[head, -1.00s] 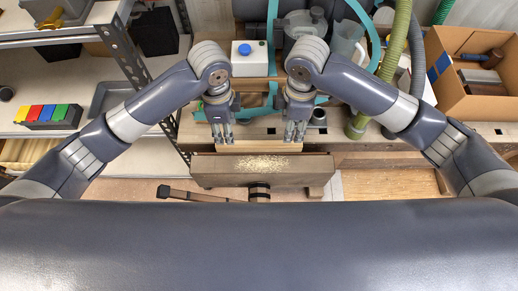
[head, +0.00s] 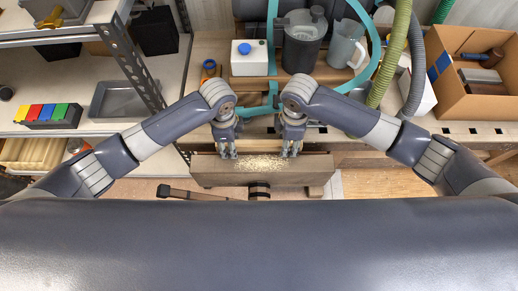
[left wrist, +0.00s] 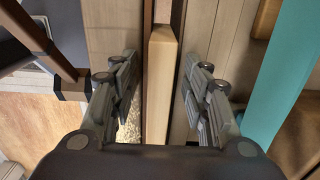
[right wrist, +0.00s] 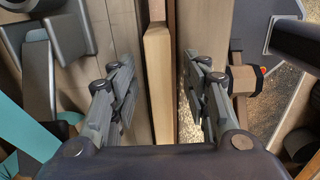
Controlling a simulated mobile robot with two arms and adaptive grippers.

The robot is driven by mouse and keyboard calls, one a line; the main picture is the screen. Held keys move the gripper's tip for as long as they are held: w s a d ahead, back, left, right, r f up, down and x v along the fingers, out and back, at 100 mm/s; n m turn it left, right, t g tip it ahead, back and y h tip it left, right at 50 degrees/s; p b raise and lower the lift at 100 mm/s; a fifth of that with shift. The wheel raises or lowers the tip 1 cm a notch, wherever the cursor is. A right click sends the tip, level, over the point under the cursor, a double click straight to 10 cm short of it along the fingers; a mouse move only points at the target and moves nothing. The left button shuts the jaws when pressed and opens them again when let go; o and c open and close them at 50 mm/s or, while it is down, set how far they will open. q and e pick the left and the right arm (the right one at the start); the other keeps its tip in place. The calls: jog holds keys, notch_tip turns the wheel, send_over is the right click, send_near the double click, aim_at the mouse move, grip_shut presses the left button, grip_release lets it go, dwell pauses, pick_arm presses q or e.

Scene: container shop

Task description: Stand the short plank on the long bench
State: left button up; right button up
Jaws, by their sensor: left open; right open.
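The short plank is a narrow pale wooden board. Its edge runs between the open fingers in the left wrist view (left wrist: 160,85) and in the right wrist view (right wrist: 158,85). In the head view I cannot clearly make it out. It lies along the gap beside the brown vise jaw (head: 262,176) at the front of the long bench (head: 340,140). My left gripper (head: 228,152) is open, with fingers on both sides of the plank and visible space between. My right gripper (head: 291,150) is open around it likewise, farther right. The plank's lower part is hidden.
Sawdust (head: 259,163) lies on the vise jaw, and a vise handle (head: 185,193) sticks out left. A cardboard box (head: 470,80) is at right.

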pick_arm(q)
grip_shut()
pick_arm(e)
grip_shut()
pick_arm(q)
jog(key=shift+r, duration=0.15)
pick_arm(e)
jog(key=shift+r, duration=0.1)
